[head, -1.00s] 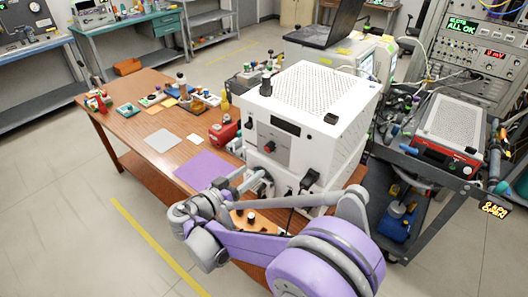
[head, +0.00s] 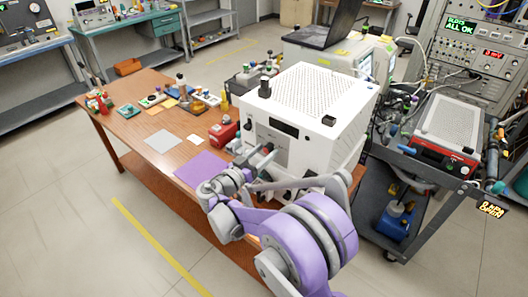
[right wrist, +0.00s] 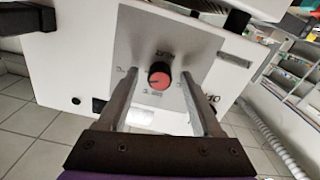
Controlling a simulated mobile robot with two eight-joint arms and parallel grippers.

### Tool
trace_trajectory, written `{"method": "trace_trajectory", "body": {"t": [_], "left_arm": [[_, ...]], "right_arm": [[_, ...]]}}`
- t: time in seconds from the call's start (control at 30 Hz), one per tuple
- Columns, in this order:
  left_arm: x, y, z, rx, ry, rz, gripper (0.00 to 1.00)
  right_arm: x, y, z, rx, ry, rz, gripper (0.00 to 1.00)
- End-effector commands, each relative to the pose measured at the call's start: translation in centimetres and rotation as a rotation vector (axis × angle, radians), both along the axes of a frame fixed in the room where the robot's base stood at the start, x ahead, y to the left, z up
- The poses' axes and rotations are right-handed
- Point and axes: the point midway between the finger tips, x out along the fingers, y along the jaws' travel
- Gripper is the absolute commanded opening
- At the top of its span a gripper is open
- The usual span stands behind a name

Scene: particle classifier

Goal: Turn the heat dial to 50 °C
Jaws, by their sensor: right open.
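The heat dial, a round knob with a red face and dark rim, shows in the right wrist view (right wrist: 159,77) on a grey panel of the white box (head: 322,92). Small marks surround it, too blurred to read. My right gripper (right wrist: 162,82) is open, with one finger on each side of the dial. I cannot tell whether the fingers touch it. In the head view, my right gripper (head: 264,155) is at the box's front face and hides the dial. My left gripper is not in view.
The box stands on a wooden table (head: 125,95) with a purple mat (head: 200,168), a red device (head: 222,132) and several small items. A dark cart (head: 420,160) stands to the right. Floor is clear at left.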

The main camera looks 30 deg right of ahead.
Motion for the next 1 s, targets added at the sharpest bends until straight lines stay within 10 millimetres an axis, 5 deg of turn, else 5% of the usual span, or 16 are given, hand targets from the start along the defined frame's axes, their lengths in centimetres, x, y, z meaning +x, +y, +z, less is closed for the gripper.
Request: {"method": "trace_trajectory", "body": {"t": [0.23,0.6,1.0], "left_arm": [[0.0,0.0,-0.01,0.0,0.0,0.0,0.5],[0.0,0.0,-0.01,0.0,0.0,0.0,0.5],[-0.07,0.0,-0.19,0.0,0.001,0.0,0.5]], "right_arm": [[0.03,-0.06,-0.03,0.0,0.0,0.0,0.67],[0.02,-0.04,-0.02,0.0,0.0,0.0,0.02],[0.02,-0.04,-0.05,-0.012,0.031,0.0,0.0]]}}
